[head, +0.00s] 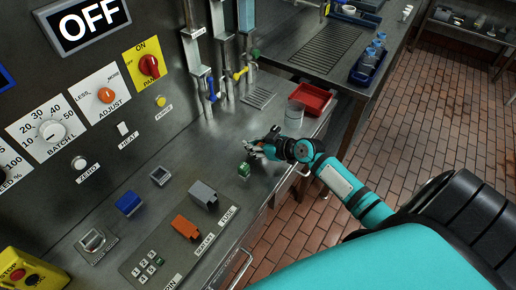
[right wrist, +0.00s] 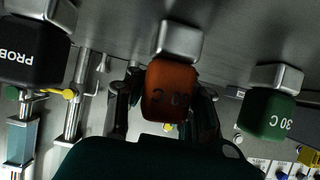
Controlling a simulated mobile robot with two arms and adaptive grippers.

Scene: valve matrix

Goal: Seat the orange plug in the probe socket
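In the right wrist view an orange plug (right wrist: 168,90) marked "0 C" stands on a metal base (right wrist: 180,42). My right gripper (right wrist: 168,108) has one dark finger on each side of it; whether they press on it is unclear. A black block marked PROBE (right wrist: 33,52) is to the left and a green plug marked "30 C" (right wrist: 267,114) to the right. In the head view my right gripper (head: 255,148) is low over the counter, beside the green plug (head: 244,170); the orange plug is mostly hidden there. My left gripper is not in view.
The steel counter also carries an orange block (head: 185,228), a grey block (head: 203,195), a blue block (head: 128,203) and a red tray (head: 311,98). Pipes with valve handles (head: 240,73) rise at the wall.

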